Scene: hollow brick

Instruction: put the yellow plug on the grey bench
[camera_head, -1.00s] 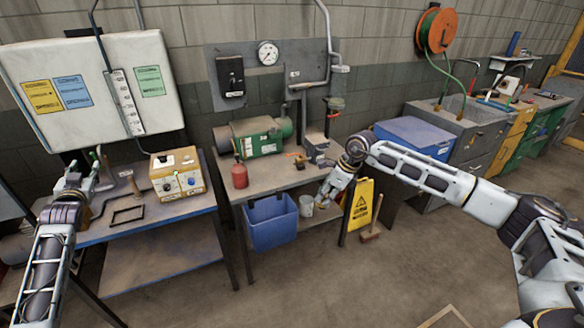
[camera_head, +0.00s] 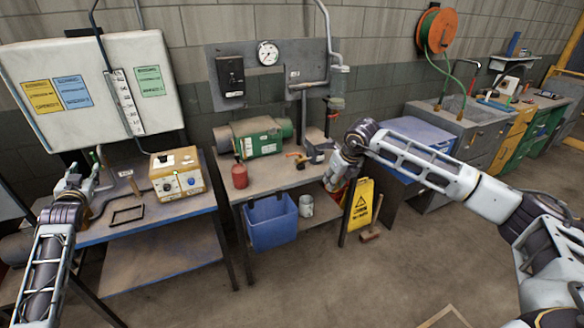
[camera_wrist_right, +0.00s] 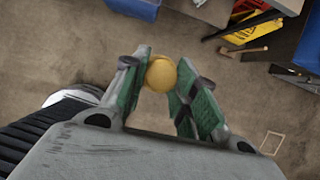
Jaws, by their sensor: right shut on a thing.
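The yellow plug (camera_wrist_right: 161,73) is a round yellow piece between the green-padded fingers of my right gripper (camera_wrist_right: 163,82) in the right wrist view. The fingers are shut on it, with floor below. In the head view my right gripper (camera_head: 329,183) is at the front right corner of the grey bench (camera_head: 285,182), and the plug cannot be made out there. The bench has a worn grey-brown top. My left gripper (camera_head: 87,168) is over the left table; its finger gap is unclear.
A green motor (camera_head: 258,138), a red bottle (camera_head: 239,175) and an orange-handled tool (camera_head: 299,157) stand on the bench; its front middle is clear. A blue bin (camera_head: 271,222) and a pale can (camera_head: 306,205) are below. A yellow floor sign (camera_head: 361,205) stands at right.

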